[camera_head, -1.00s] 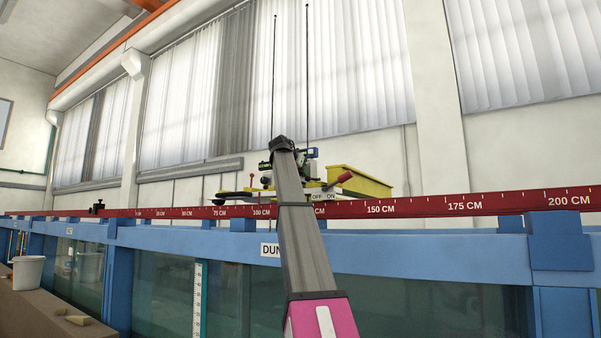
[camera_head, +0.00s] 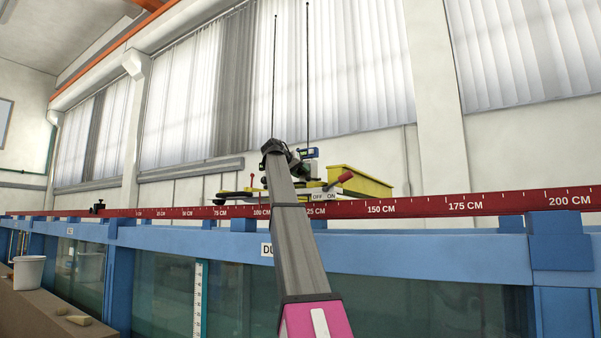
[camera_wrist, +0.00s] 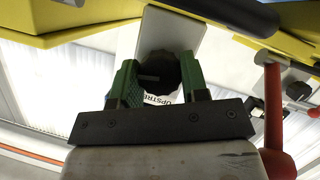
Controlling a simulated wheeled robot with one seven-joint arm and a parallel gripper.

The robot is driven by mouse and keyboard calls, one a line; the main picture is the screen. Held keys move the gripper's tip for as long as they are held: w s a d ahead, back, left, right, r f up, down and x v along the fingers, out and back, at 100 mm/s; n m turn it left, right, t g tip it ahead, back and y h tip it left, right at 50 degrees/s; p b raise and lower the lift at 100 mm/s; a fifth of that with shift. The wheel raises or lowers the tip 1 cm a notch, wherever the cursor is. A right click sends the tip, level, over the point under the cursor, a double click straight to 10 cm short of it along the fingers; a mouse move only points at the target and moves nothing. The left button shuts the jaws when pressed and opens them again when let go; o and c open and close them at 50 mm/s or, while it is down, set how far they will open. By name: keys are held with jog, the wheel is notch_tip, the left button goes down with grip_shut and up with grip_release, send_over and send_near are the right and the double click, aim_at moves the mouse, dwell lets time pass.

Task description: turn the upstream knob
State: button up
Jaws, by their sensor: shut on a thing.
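The upstream knob (camera_wrist: 160,72) is a dark, ribbed round knob in the wrist view, in front of a grey plate. A light mark shows on its face. A label (camera_wrist: 160,99) reading "UPSTRE", partly cut off, sits beside it. My gripper (camera_wrist: 160,64) has its two green fingers on either side of the knob, shut on it. In the head view my arm hides the knob and most of the gripper, above the red rail on a yellow carriage (camera_head: 360,182).
A red-handled lever (camera_head: 344,177) by an OFF/ON label stands right of my arm. A red post (camera_wrist: 273,110) rises close at the right in the wrist view. The red centimetre rail (camera_head: 420,205) runs along the blue flume frame (camera_head: 420,240). Two thin rods stand above the carriage.

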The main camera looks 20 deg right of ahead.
jog(key=shift+f, duration=0.1)
jog(key=o, duration=0.9)
jog(key=shift+o, duration=0.2)
jog(key=v, duration=1)
jog(key=shift+a+r, duration=0.2)
jog(key=shift+a, duration=0.15)
jog(key=shift+s, duration=0.15)
